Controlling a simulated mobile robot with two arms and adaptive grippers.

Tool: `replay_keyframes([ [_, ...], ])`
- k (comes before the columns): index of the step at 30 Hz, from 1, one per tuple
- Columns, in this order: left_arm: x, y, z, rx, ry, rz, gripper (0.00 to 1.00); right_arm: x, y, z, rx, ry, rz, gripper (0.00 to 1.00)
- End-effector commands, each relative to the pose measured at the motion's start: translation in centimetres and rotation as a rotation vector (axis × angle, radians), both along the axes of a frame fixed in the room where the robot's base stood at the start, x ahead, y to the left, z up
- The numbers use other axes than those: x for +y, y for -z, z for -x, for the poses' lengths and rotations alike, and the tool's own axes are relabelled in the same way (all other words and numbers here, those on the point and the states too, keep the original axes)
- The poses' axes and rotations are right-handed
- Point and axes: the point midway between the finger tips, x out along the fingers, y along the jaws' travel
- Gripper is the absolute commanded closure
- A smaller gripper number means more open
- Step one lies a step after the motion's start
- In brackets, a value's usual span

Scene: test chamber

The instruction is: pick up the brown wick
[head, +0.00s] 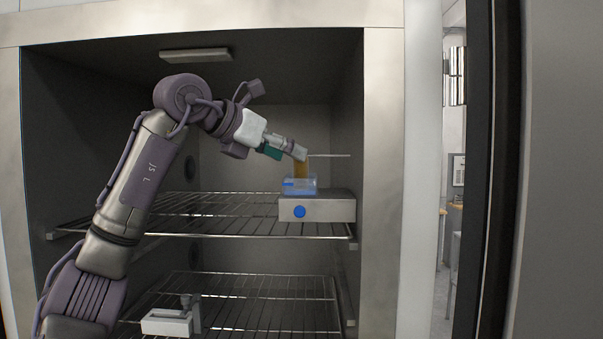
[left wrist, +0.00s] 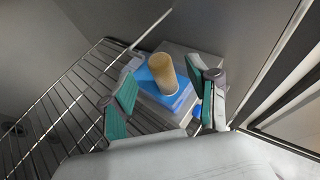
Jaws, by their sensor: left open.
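In the left wrist view the two teal-padded fingers (left wrist: 163,84) are apart, one on each side of the wick. Contact with it cannot be told. My right gripper is not in view.
The dish sits on a metal box (head: 335,210) with a blue round knob. A thin rod (head: 330,156) sticks out behind. Wire racks (head: 225,226) span the chamber, and the right wall is close. A white fixture (head: 166,322) sits on the lower rack.

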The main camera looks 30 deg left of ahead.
Motion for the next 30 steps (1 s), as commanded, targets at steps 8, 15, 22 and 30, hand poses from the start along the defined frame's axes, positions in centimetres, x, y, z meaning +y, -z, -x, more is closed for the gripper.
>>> replay_keyframes([
  [8, -0.8, 1.4, -3.5, 0.002, 0.001, 0.000, 0.40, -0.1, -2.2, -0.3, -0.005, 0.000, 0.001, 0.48],
  [15, -1.0, 2.0, -4.4, -0.001, 0.000, -0.001, 0.40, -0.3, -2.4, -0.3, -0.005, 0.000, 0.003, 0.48],
  [22, -1.0, 2.0, -4.4, -0.001, 0.000, -0.001, 0.60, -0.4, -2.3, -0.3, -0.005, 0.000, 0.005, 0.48],
  [30, -1.0, 2.0, -4.4, 0.000, 0.000, -0.001, 1.00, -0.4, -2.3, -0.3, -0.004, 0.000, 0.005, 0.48],
])
